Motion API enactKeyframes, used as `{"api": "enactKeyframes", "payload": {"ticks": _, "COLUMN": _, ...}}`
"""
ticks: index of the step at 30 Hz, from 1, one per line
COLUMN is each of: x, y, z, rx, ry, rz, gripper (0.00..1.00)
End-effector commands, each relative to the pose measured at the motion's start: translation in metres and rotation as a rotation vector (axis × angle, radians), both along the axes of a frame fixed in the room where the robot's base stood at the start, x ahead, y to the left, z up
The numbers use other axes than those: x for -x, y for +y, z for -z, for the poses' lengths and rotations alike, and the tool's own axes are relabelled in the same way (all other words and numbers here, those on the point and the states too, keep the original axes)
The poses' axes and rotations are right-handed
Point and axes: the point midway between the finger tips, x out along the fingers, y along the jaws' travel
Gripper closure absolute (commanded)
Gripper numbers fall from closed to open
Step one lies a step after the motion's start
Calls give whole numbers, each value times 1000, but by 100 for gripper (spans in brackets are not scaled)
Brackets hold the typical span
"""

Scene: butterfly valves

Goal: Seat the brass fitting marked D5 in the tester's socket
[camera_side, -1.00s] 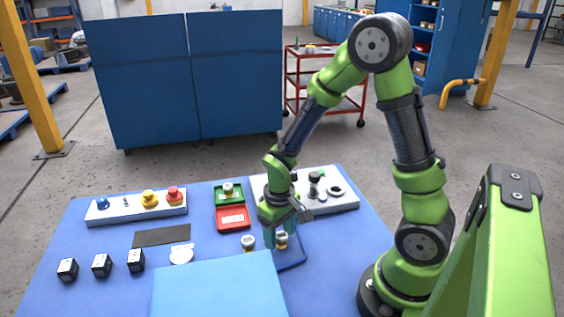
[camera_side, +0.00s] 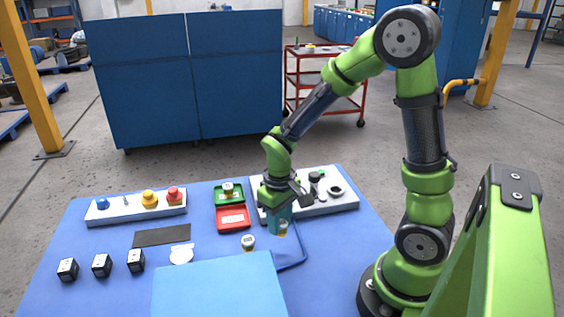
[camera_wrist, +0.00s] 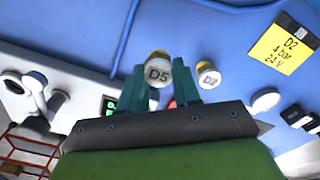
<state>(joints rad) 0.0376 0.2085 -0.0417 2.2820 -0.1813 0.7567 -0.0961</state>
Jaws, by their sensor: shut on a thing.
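My gripper (camera_side: 279,220) is shut on the brass fitting marked D5 (camera_wrist: 158,72), whose white cap faces the wrist camera. The white tester (camera_side: 318,208) lies behind and right of my gripper. A dark ring on it (camera_side: 337,190) looks like the socket and appears empty. My gripper partly hides the tester's left end.
A green-and-red case (camera_side: 232,217) holds another fitting (camera_side: 228,188). A yellow card (camera_wrist: 285,48) reads D2, 4 bar, 24 V. A button panel (camera_side: 122,210), several black blocks (camera_side: 102,265) and a light-blue panel (camera_side: 215,290) surround it.

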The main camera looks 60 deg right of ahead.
Motion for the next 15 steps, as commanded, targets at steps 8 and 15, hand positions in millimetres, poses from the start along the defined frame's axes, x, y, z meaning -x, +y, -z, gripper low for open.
{"api": "enactKeyframes", "payload": {"ticks": 8, "x": -1, "y": 0, "z": -51, "rx": 1, "ry": -5, "rz": -1, "gripper": 100}}
{"api": "enactKeyframes", "payload": {"ticks": 15, "x": -1, "y": 0, "z": -91, "rx": 0, "ry": -7, "rz": -1, "gripper": 100}}
